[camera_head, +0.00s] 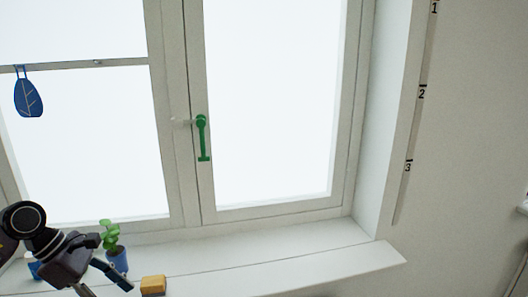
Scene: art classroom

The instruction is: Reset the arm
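My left gripper (104,283) is at the lower left, in front of the window sill. Its two dark fingers are spread apart and point down and right, with nothing seen between them. The lower finger is partly cut by the bottom edge. The black arm joint (24,219) shows at the left edge. My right arm and gripper are not in view.
On the sill (330,262), a potted plant (118,261) stands just behind the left gripper, with a yellow block (153,285) right of it. A blue thing (35,269) is partly hidden by my arm. A window with a green handle (202,137) is behind. The sill's right side is clear.

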